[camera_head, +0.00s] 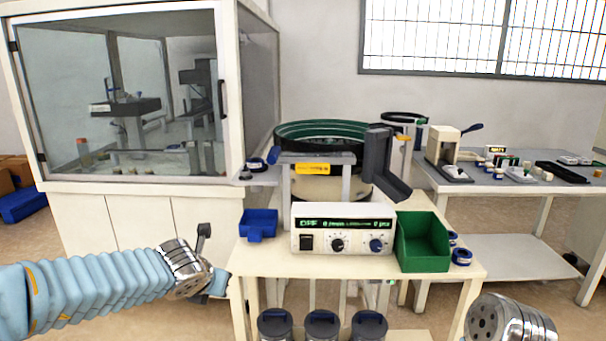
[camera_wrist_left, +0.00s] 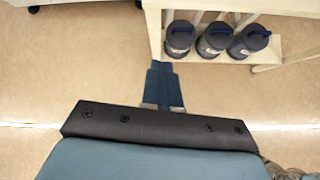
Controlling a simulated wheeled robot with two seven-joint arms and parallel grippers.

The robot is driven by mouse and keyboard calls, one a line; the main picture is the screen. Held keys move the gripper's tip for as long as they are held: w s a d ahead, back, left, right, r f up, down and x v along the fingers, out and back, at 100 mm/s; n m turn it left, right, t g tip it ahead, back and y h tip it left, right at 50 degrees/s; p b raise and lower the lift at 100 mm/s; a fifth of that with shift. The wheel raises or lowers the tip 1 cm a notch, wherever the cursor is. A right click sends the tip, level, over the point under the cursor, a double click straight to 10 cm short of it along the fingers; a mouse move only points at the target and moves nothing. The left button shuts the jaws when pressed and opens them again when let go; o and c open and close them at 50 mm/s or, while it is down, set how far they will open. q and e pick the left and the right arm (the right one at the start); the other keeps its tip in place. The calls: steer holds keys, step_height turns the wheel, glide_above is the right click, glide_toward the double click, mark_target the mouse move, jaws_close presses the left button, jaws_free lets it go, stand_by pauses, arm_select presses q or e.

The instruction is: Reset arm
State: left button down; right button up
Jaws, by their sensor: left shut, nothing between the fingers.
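My left arm comes in from the left in the head view, and its wrist hangs in front of the feeder table's left edge. My left gripper shows clearly in the left wrist view (camera_wrist_left: 163,85). Its two blue fingers are together with nothing between them. They point over bare floor beside the table's lower shelf. In the head view the left gripper's fingers are mostly hidden behind the wrist. Of my right arm only a metal wrist part shows at the lower right of the head view; its gripper is out of frame.
The feeder table (camera_head: 262,262) carries a control box (camera_head: 343,243), a blue bin (camera_head: 258,224), a green bin (camera_head: 422,245) and a bowl feeder (camera_head: 322,135). Several dark canisters (camera_head: 322,327) stand on its lower shelf. A glazed cabinet (camera_head: 80,215) is behind left; another table (camera_head: 470,187) is at right.

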arm_select(q)
steer(key=s+f+m+g, duration=0.1)
steer(key=s+f+m, duration=0.1)
steer(key=f+m, duration=0.75)
steer(key=s+f+m+g, duration=0.1)
steer(key=s+f+m, duration=0.3)
steer(key=f, duration=1)
steer(key=s+d+f+m+g+h, duration=0.2)
steer(key=s+d+f+m+g, duration=0.1)
steer(key=s+f+m, duration=0.5)
steer(key=s+d+f+m+g+h, duration=0.2)
steer(key=s+d+f+m, duration=0.3)
steer(key=s+f+m, duration=0.3)
steer(key=s+m+g, duration=0.1)
steer(key=s+m, duration=0.1)
steer(key=s, duration=0.2)
steer(key=shift+s+d, duration=0.15)
